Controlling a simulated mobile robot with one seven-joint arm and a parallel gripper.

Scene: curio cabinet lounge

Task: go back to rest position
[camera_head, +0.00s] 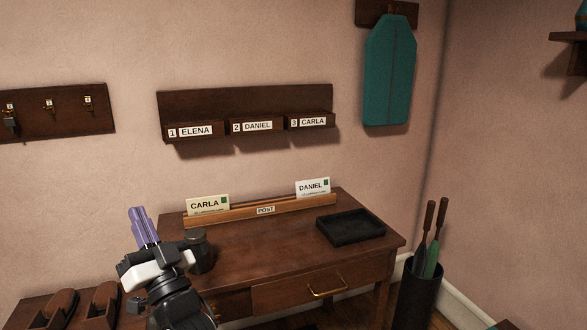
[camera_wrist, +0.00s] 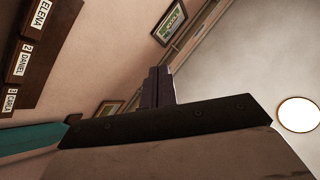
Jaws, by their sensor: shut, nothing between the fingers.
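My gripper (camera_head: 143,222) is raised in front of the desk's left end in the head view, with its purple fingers pointing up and close together. It is shut and holds nothing. In the wrist view the shut fingers (camera_wrist: 157,88) point toward the upper wall and ceiling. The arm below it hides part of the desk's left side.
A wooden desk (camera_head: 290,235) bears a POST rack (camera_head: 240,213) with CARLA (camera_head: 207,204) and DANIEL (camera_head: 312,188) cards, a black tray (camera_head: 350,227) and a dark cup (camera_head: 199,250) close beside my gripper. Labelled wall pockets (camera_head: 245,102) hang above. An umbrella stand (camera_head: 416,297) stands right.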

